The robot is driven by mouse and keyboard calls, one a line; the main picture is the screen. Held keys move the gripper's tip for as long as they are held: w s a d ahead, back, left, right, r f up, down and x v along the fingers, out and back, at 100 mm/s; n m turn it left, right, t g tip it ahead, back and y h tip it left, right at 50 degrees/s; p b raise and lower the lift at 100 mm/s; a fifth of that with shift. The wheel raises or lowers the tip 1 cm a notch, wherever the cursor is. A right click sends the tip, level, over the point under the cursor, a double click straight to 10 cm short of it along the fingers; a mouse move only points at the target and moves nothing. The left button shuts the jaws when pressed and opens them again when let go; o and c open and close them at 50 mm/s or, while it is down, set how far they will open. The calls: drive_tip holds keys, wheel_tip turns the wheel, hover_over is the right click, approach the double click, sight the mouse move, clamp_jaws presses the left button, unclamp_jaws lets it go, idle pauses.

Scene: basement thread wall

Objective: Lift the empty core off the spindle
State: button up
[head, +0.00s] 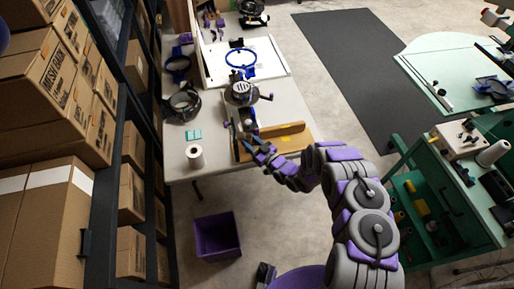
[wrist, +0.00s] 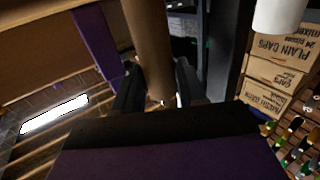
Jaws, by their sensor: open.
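The brown core (wrist: 147,45) is a plain cardboard-coloured tube with no thread showing on it. In the wrist view it stands between the two dark fingers of my gripper (wrist: 158,88), which are open on either side of it. I cannot tell whether either finger touches it. A small pale tip (wrist: 163,100) shows at the core's near end; it may be the spindle, most of which is hidden. In the head view my gripper (head: 252,139) is at the wooden rack (head: 285,137) on the white table, and the core cannot be made out clearly there.
A white roll (head: 195,156) stands near the table's front left; a black-and-silver machine (head: 242,93) stands behind my gripper. A purple bin (head: 217,237) is on the floor before the table (head: 184,139). Shelves of cardboard boxes (head: 40,95) line the left; a green cart (head: 435,205) stands right.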

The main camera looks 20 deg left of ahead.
drive_tip(key=shift+w+a, duration=0.1)
drive_tip(key=shift+a, duration=0.05)
drive_tip(key=c, duration=0.7)
drive_tip(key=shift+o, duration=0.2)
wheel_tip(320, 180, up, 14)
drive_tip(key=p, duration=0.7)
idle(0.6)
drive_tip(key=shift+r+p, duration=1)
drive_tip(key=shift+r, duration=1)
